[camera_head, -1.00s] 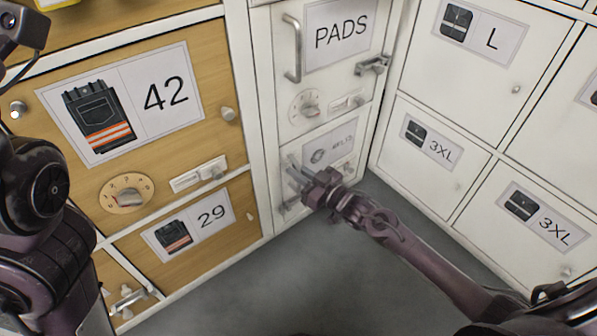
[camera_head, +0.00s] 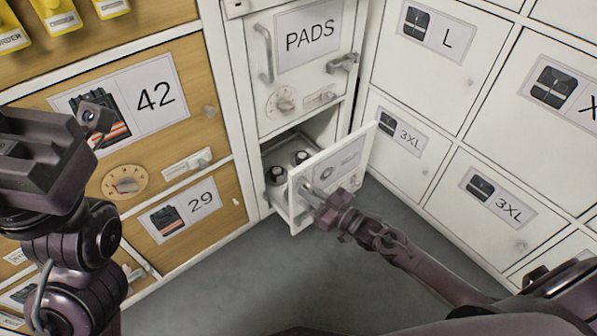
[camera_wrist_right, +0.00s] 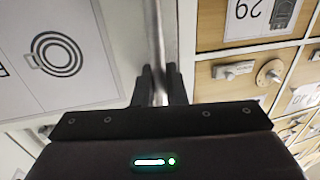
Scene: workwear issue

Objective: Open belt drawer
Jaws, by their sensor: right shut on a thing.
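The belt drawer (camera_head: 345,150) is the low white drawer under the PADS door, its label showing a coiled belt. It stands pulled out of the cabinet, and dark rolled things (camera_head: 277,174) show inside it. My right gripper (camera_head: 322,200) is at the drawer front, shut on its handle. In the right wrist view the fingers (camera_wrist_right: 160,85) close around the metal bar handle (camera_wrist_right: 157,40), beside the coil label. My left gripper (camera_head: 85,120) is at the left, away from the drawer; its fingers cannot be made out clearly.
The PADS door (camera_head: 305,85) above is shut, with a handle and a dial. Wooden drawers marked 42 (camera_head: 150,95) and 29 (camera_head: 190,210) stand to the left. Grey floor (camera_head: 250,275) in front is clear.

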